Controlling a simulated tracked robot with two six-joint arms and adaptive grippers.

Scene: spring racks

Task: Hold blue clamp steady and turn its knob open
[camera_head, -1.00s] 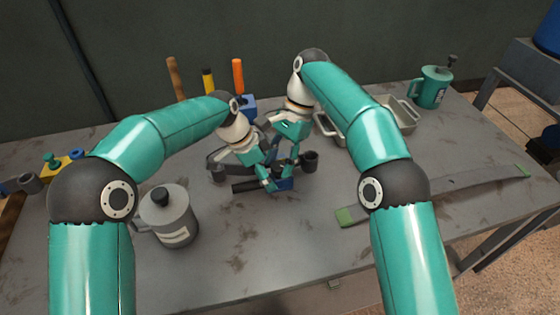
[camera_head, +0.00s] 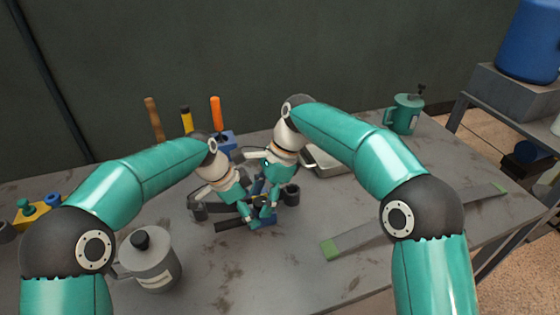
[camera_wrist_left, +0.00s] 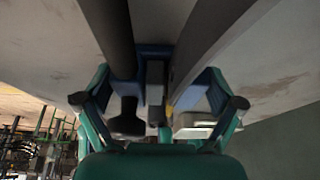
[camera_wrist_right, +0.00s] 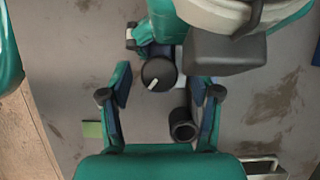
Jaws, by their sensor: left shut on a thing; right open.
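The blue clamp (camera_head: 256,222) is partly hidden between my two grippers in the head view. My left gripper (camera_head: 246,212) is shut on the clamp; the clamp's blue body (camera_wrist_left: 154,50) shows between its fingers in the left wrist view. The clamp's knob (camera_wrist_right: 158,75), round and black with a white mark, faces the right wrist camera. My right gripper (camera_wrist_right: 160,92) is open, with its fingers on either side of the knob and apart from it. In the head view the right gripper (camera_head: 265,205) is close beside the left one.
A dark hollow cylinder (camera_wrist_right: 183,125) stands close to the right gripper's fingers. A grey lidded mug (camera_head: 152,265) stands at front left. Tools with coloured handles (camera_head: 216,112), a metal tray (camera_head: 325,163) and a green mug (camera_head: 405,115) are behind. A long strip (camera_head: 400,222) lies at right.

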